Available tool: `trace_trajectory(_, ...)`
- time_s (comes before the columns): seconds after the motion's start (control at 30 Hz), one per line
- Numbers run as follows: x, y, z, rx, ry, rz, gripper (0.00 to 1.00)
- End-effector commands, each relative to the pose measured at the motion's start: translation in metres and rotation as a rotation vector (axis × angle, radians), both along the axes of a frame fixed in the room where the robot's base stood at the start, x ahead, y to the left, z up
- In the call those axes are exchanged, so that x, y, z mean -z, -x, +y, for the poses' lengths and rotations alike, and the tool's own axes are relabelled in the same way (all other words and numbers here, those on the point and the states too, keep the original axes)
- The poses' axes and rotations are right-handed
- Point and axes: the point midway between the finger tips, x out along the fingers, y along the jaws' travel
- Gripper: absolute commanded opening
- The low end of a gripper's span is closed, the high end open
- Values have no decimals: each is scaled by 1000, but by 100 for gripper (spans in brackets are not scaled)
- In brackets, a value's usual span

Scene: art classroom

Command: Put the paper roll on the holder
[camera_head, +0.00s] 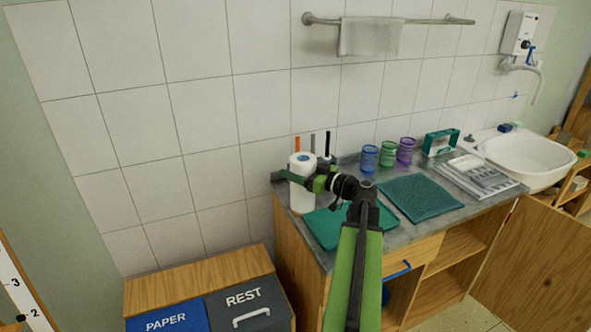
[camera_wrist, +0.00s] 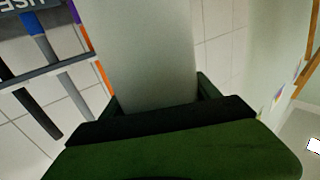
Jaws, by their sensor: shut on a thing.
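The white paper roll (camera_head: 302,200) is upright at the left end of the counter, its round top with a dark core showing. My gripper (camera_head: 303,180) reaches it from the right and is shut around its upper part. In the wrist view the roll (camera_wrist: 150,55) is a pale, blurred column between the two green fingers of my gripper (camera_wrist: 157,97). I cannot tell whether the roll's base touches the counter. I cannot make out a paper roll holder in either view.
Orange, grey and black sticks stand behind the roll. A green mat (camera_head: 330,232) lies in front of it, with another mat (camera_head: 420,197) to the right. Several coloured jars (camera_head: 388,154) stand at the back. A towel (camera_head: 370,37) hangs on a wall rail (camera_head: 430,20).

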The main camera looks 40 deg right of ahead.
Motion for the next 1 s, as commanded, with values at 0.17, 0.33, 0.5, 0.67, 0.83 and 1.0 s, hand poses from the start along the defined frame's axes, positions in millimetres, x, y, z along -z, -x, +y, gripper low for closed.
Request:
trace_trajectory(0.17, 0, 0, 0, 0, 0, 0, 25)
trace_trajectory(0.33, 0, 0, 0, 0, 0, 0, 78)
trace_trajectory(0.5, 0, 0, 0, 0, 0, 0, 96)
trace_trajectory(0.67, 0, 0, 0, 0, 0, 0, 96)
trace_trajectory(0.83, 0, 0, 0, 0, 0, 0, 100)
trace_trajectory(1.0, 0, 0, 0, 0, 0, 0, 100)
